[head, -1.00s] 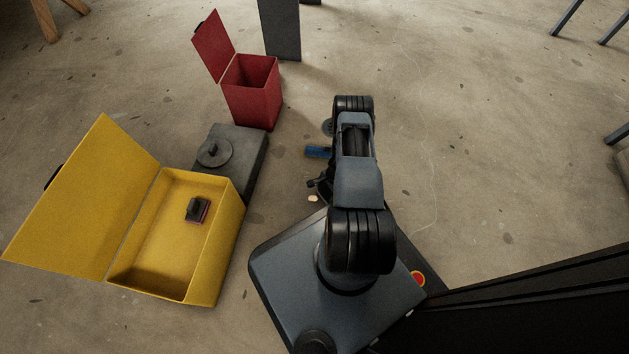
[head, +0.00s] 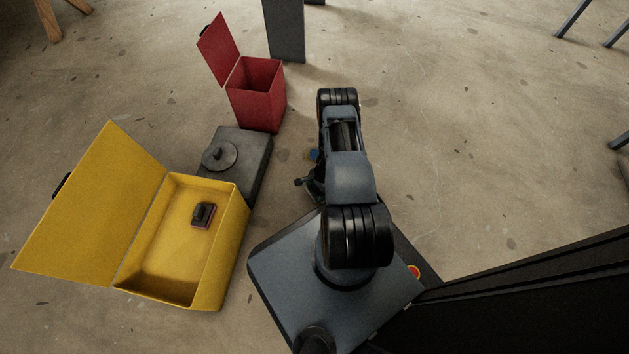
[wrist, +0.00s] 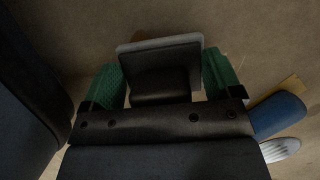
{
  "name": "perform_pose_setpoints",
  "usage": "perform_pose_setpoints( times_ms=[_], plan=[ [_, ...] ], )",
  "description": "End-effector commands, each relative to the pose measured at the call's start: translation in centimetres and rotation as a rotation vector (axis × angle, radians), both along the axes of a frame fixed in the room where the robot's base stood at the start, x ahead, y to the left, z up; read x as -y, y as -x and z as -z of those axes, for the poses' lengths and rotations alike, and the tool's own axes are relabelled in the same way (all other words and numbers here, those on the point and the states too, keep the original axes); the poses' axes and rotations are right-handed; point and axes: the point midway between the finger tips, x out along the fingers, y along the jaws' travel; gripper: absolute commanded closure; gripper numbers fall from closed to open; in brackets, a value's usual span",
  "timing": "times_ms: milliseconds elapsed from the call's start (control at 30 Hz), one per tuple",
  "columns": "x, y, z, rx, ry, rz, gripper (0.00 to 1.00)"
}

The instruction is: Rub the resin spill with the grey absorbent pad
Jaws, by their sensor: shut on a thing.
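In the wrist view my gripper (wrist: 162,82) has its green fingers on both sides of a dark handle. The handle belongs to the grey absorbent pad (wrist: 160,45), whose flat edge shows beyond it. The pad is close over the floor; I cannot tell whether it touches. A thin brownish-orange edge shows just behind the pad; I cannot tell whether it is the resin spill. No clear spill shows in the head view, where my arm hides the gripper and pad.
A blue object (wrist: 279,115) and a pale oval thing lie right of my gripper. The open yellow box (head: 232,250) holds a dark-handled block (head: 203,214). A grey container (head: 257,160) and open red bin (head: 257,100) stand behind.

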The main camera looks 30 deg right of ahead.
Motion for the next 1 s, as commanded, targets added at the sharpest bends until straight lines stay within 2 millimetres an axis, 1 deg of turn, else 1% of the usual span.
perform_pose_setpoints(
  times_ms=[33, 100, 600, 1000],
  plan=[
    [-0.3, 0.0, -0.8, -0.002, -0.002, -0.006, 0.34],
    [-0.5, 0.0, -1.4, -0.002, -0.002, -0.010, 0.34],
    [-0.5, 0.0, -5.6, -0.002, -0.002, -0.011, 0.34],
    [-0.5, 0.0, -5.9, -0.002, -0.002, -0.013, 0.34]
  ],
)
